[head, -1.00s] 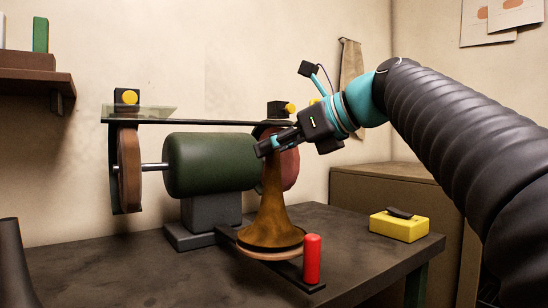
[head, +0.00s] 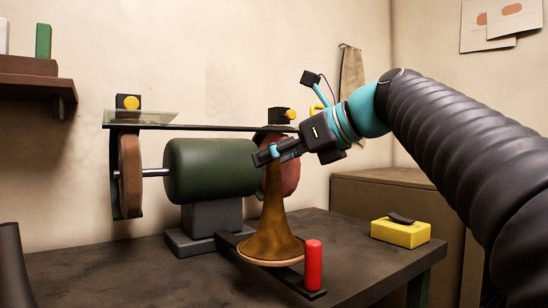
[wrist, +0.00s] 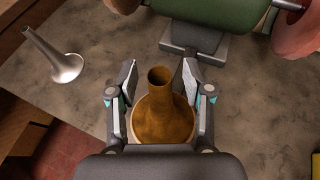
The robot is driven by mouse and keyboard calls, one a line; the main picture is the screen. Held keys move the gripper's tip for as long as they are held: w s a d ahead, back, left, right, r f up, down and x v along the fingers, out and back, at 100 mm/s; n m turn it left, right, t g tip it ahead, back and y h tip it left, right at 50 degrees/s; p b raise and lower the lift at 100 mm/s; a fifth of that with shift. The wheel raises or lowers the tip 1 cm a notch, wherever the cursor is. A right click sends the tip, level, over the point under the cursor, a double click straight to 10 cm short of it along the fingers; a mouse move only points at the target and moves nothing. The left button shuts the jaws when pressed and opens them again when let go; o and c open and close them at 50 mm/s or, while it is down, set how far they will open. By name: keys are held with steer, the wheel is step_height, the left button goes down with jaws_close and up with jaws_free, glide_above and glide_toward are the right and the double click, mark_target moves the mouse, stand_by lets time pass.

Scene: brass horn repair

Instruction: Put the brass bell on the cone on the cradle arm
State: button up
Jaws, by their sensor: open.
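The brass bell (head: 272,225) stands upright, flare down and narrow tube up, over the dark cradle arm (head: 290,281) at the front of the bench. The cone is not visible; the bell covers the place above the arm. In the wrist view the bell (wrist: 160,112) shows its open tube end upward. My gripper (wrist: 158,78) is open, with one finger on each side of the tube and visible gaps between. In the head view my gripper (head: 268,153) is at the tube's top, reaching in from the right, and hides the tube's end.
A green bench grinder (head: 210,167) stands right behind the bell. A red upright handle (head: 313,264) is close at the bell's front right. A yellow box (head: 400,233) lies on the bench at right. A silver flared piece (wrist: 62,62) stands left in the wrist view.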

steer(key=p+v, duration=0.1)
steer(key=v, duration=1)
steer(key=shift+s+d+r, duration=0.2)
steer(key=shift+s+d, duration=0.05)
stand_by(0.9)
